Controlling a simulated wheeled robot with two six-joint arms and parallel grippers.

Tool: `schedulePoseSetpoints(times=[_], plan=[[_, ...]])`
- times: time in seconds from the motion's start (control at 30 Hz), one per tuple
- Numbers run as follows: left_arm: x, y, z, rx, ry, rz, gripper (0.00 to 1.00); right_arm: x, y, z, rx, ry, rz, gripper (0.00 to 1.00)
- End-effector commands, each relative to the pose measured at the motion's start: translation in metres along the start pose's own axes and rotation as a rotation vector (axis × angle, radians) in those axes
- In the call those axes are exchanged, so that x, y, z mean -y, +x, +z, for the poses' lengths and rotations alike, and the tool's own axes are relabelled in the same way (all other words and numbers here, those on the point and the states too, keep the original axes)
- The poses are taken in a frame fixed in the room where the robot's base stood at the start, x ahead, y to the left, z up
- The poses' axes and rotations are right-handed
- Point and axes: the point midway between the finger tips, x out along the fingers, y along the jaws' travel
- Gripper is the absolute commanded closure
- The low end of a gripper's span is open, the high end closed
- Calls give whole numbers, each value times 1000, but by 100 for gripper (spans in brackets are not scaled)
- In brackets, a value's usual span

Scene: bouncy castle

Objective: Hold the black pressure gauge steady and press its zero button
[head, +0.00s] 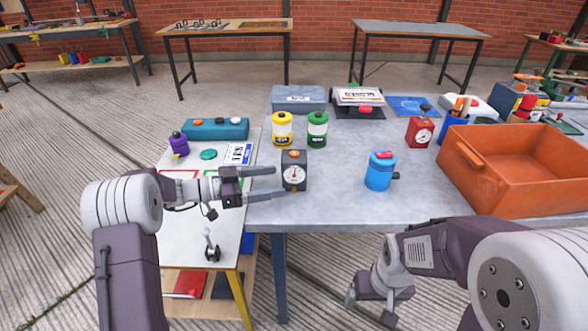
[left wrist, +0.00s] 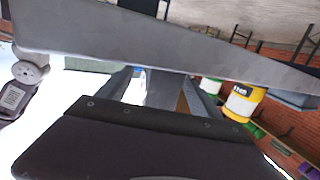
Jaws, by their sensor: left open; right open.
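The black pressure gauge (head: 294,184) stands upright near the left edge of the grey table. Its white dial faces me, and a small orange button (head: 294,153) shows on its top. My left gripper (head: 274,183) is open, with its fingers pointing right. Its fingertips are just left of the gauge, and the lower one overlaps the gauge's foot in the picture; I cannot tell whether they touch. The left wrist view is mostly filled by my own gripper, and I cannot make out the gauge there. My right gripper (head: 375,305) is open and empty, low in front of the table.
A yellow canister (head: 282,130) and a green canister (head: 317,130) stand behind the gauge. A blue canister (head: 380,172) stands to its right. The tabletop between gauge and blue canister is clear.

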Motion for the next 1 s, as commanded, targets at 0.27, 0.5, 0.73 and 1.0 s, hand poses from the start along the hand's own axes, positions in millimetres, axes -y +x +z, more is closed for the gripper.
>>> schedulePoseSetpoints(times=[0.27, 0.5, 0.73, 1.0], plan=[[-1, 44, 6, 1, 4, 2, 25, 0, 22, 2, 1, 0, 0, 18], [0, 57, 1, 1, 1, 0, 25, 0, 28, 3, 0, 0, 0, 18], [0, 57, 0, 1, 1, 0, 28, 0, 27, 3, 0, 0, 0, 18], [0, 57, 0, 1, 1, 0, 79, 0, 27, 3, 0, 0, 0, 18]])
